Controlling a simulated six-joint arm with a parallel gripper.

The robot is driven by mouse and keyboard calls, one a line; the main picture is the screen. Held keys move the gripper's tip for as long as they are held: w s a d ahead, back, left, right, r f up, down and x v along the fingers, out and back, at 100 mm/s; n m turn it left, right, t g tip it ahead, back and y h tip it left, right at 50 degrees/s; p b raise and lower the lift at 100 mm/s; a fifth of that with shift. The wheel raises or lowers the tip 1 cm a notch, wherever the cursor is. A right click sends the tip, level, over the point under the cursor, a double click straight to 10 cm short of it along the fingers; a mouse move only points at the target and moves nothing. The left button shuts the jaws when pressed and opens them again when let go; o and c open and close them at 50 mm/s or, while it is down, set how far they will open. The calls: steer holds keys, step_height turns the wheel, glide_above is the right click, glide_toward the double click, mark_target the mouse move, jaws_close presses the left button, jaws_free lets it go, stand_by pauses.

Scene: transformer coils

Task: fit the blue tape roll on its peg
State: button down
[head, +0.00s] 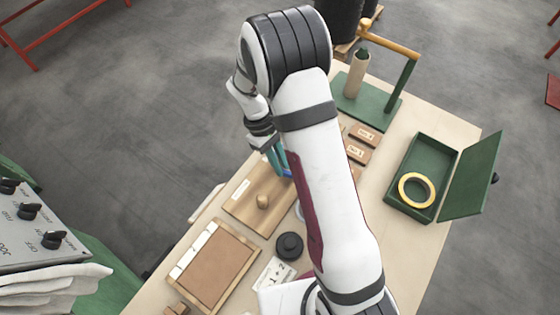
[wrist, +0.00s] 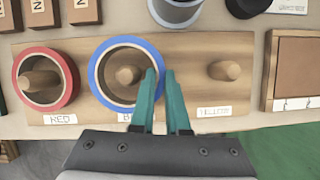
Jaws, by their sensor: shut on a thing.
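The blue tape roll (wrist: 95,88) is in the wrist view, and its ring surrounds the blue peg (wrist: 128,76) as seen from above. It looks larger than the red roll, but I cannot tell how high it is above the board. My gripper (wrist: 161,75) is shut on the right side of the roll's wall, one finger inside the hole and one outside. The peg's label is partly hidden by the fingers. In the head view my gripper (head: 277,162) is over the far end of the peg board (head: 240,208), with a sliver of blue (head: 287,173) below it.
The red roll (wrist: 72,97) is around the left peg. The yellow peg (wrist: 224,70) is bare. A yellow roll (head: 403,188) lies in an open green box (head: 394,199). A green stand (head: 372,117) is at the back.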

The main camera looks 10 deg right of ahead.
steer(key=shift+f, duration=0.2)
steer(key=shift+f, duration=0.75)
steer(key=c, duration=0.7)
jaws_free()
steer(key=shift+o, duration=0.2)
steer(key=shift+r, duration=5)
steer(key=s+r+m+t+y, duration=0.1)
steer(key=s+r+m, duration=0.4)
steer(key=s, duration=0.5)
steer(key=s+r+m+t+y, duration=0.2)
steer(key=s+r+m, duration=0.3)
steer(key=s+m, duration=0.3)
steer(key=shift+s+a+y, duration=0.35)
steer(key=shift+s+y, duration=0.45)
steer(key=shift+s, duration=0.45)
